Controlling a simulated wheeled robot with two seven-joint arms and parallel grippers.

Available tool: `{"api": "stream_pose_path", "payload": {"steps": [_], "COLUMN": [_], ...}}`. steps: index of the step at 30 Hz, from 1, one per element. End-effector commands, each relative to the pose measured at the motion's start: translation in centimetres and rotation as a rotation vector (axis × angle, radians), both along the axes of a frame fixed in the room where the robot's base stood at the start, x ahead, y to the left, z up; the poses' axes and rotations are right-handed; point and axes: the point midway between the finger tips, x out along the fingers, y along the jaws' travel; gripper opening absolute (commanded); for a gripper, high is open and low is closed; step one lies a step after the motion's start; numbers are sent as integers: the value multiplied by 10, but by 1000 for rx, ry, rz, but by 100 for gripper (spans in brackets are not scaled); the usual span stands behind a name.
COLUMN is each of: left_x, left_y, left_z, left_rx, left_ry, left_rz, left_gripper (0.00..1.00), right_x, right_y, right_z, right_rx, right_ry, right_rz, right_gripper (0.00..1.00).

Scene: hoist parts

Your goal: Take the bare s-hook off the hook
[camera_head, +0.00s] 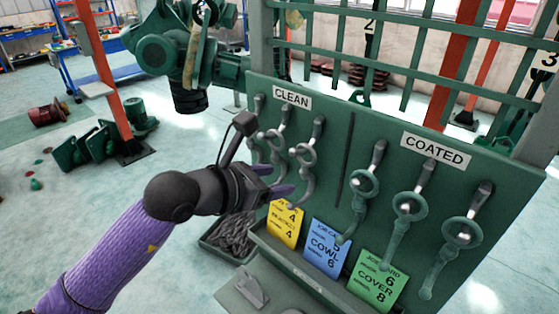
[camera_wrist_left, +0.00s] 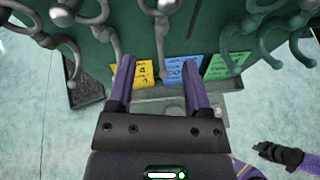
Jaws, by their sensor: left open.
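Bare grey s-hooks hang on the pegs under the CLEAN label at the left of the green board. The rightmost bare s-hook (camera_head: 302,165) hangs from its hook (camera_head: 318,127). In the left wrist view a bare s-hook (camera_wrist_left: 161,30) hangs ahead of the fingers, roughly between them and apart from them. My left gripper (camera_head: 279,181) is open and empty, close to the lower part of the bare s-hooks; its two purple fingers (camera_wrist_left: 158,75) show in the wrist view. My right gripper (camera_wrist_left: 280,156) shows small at the lower right of the wrist view; its jaws are unclear.
Green coated s-hooks (camera_head: 409,215) hang under the COATED label at the right. Yellow (camera_head: 285,222), blue (camera_head: 327,247) and green (camera_head: 377,279) cards stand below. A bin of grey parts (camera_head: 233,236) is at the lower left of the board. A green hoist part (camera_head: 180,50) hangs behind.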

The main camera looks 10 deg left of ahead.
Motion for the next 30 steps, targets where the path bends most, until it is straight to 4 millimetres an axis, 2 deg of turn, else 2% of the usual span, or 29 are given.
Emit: {"api": "stream_pose_path", "payload": {"steps": [6, 12, 22, 23, 30], "left_x": [34, 56, 61, 61, 61], "left_y": [-32, -52, -56, -56, -56], "left_z": [-19, -33, -37, -37, -37], "left_rx": [-7, -7, -6, -6, -7], "left_ry": [7, 6, 5, 5, 6], "left_rz": [0, -1, -1, -1, -1], "left_gripper": [64, 64, 64, 60, 9], "right_x": [1, 1, 0, 0, 0], "right_y": [-2, -4, -6, -6, -6], "right_z": [10, 12, 12, 12, 12], "right_rx": [-3, -7, -9, -9, -10], "right_ry": [-1, -1, -1, -1, 0], "right_rz": [1, 2, 4, 4, 4], "right_gripper": [0, 0, 0, 0, 0]}}
